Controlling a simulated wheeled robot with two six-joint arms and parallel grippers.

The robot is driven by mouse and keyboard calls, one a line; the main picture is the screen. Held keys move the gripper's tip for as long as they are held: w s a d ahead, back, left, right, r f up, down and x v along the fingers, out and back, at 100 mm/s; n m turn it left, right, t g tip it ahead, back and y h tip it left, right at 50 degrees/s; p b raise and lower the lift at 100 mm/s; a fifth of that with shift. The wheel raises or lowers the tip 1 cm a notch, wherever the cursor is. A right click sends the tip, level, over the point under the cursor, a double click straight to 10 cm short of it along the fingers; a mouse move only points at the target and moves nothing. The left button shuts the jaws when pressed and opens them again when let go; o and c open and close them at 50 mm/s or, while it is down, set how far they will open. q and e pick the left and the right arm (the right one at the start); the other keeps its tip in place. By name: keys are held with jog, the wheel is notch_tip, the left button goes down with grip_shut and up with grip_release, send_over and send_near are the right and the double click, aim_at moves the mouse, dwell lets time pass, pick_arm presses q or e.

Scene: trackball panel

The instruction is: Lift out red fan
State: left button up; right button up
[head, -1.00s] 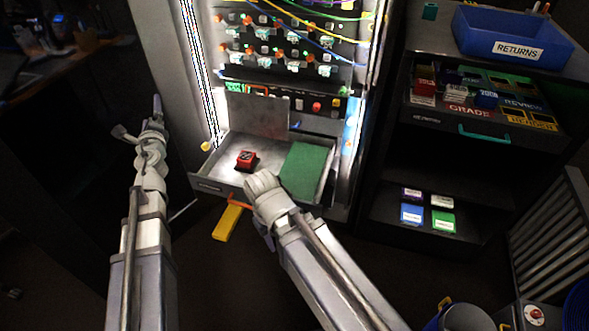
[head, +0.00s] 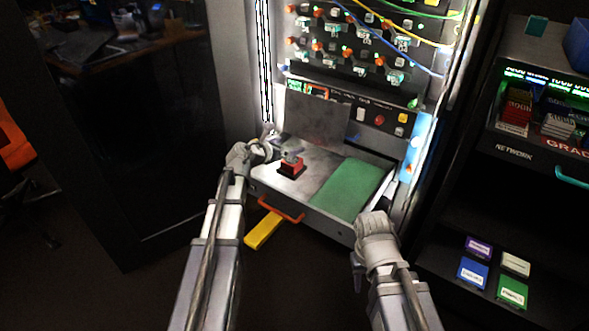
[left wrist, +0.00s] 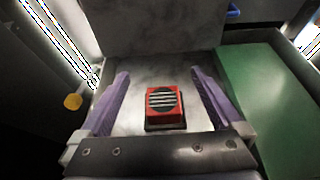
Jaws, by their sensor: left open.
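The red fan (head: 291,170), a small red block with a dark striped round grille, sits on the metal floor of an open drawer (head: 325,168). In the left wrist view the red fan (left wrist: 165,105) lies between the two purple fingers of my left gripper (left wrist: 160,75), with a gap on each side. In the head view my left gripper (head: 290,153) is at the fan and hides its top. My left gripper is open. My right gripper (head: 374,222) is in front of the drawer's right part; its fingers are hidden.
A green pad (head: 348,188) covers the drawer's right side. An orange handle (head: 281,208) is on the drawer front, with a yellow bar (head: 262,230) below it. A cabled rack panel (head: 345,45) rises behind. A dark shelf (head: 500,240) with small boxes stands right.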

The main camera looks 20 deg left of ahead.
aim_at(291, 161)
pick_arm(q)
notch_tip(291, 161, down, 8)
jog(key=b, duration=0.6)
jog(key=shift+r+b, duration=0.2)
jog(key=shift+b, duration=0.2)
jog(key=shift+w+d, duration=0.15)
jog(key=shift+w, duration=0.6)
jog(key=shift+w+d+f, duration=0.1)
jog(key=shift+w+d, duration=0.1)
jog(key=shift+w, duration=0.15)
jog(key=b+x, duration=0.2)
jog(key=x, duration=0.3)
jog(key=shift+w, duration=0.1)
jog(key=c, duration=1.4)
jog(key=shift+o, duration=0.2)
notch_tip(291, 161, up, 10)
jog(key=p, duration=1)
